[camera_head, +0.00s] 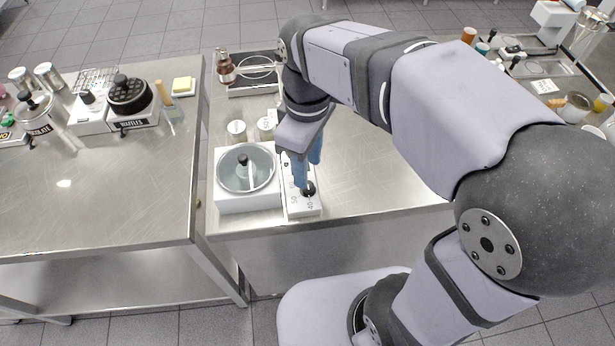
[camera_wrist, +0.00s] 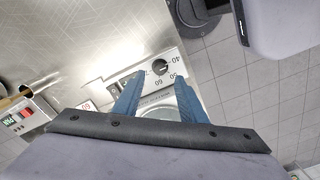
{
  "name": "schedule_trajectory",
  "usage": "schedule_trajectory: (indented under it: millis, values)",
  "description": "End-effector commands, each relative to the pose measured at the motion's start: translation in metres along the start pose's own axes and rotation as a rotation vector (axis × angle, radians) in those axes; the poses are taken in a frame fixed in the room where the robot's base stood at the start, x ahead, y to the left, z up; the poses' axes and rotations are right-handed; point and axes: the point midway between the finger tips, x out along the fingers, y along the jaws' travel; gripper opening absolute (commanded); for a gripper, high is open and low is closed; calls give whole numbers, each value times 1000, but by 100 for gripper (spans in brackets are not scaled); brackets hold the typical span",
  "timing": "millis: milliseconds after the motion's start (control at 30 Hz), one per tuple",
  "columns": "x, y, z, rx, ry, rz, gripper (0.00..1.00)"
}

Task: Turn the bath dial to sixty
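The bath is a white box (camera_head: 249,203) with a round metal basin and a numbered panel on its right. The bath dial (camera_head: 308,188) is a small black knob at the panel's near end; it also shows in the wrist view (camera_wrist: 160,67). The figures 40, 50 and 60 are printed around it. The knob is too small for me to read its setting surely. My gripper (camera_head: 308,166) points down over the panel, close to the dial.
Two pale round-topped containers (camera_head: 252,131) stand behind the bath. A bottle (camera_head: 225,68) and tray stand at the bench's back left. A separate left bench (camera_head: 90,200) holds other apparatus. Bare steel bench (camera_head: 385,170) lies right of the panel.

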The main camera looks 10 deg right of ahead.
Motion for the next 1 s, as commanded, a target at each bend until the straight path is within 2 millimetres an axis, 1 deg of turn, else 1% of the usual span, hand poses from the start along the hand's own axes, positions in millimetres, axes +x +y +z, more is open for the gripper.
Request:
schedule_trajectory:
  millis: [33,200,400,533,767,800,867,900,933,967,1000]
  values:
    - [7,-1,1,1,-4,-3,38]
    - [30,-1,1,1,-3,-3,38]
    - [48,0,1,2,-1,-1,38]
    - [53,0,0,2,0,0,38]
    - [54,0,0,2,0,0,38]
    - [54,0,0,2,0,0,36]
    - [54,0,0,2,0,0,21]
    - [54,0,0,2,0,0,12]
    - [54,0,0,2,0,0,4]
    - [54,0,0,2,0,0,0]
    - [54,0,0,2,0,0,0]
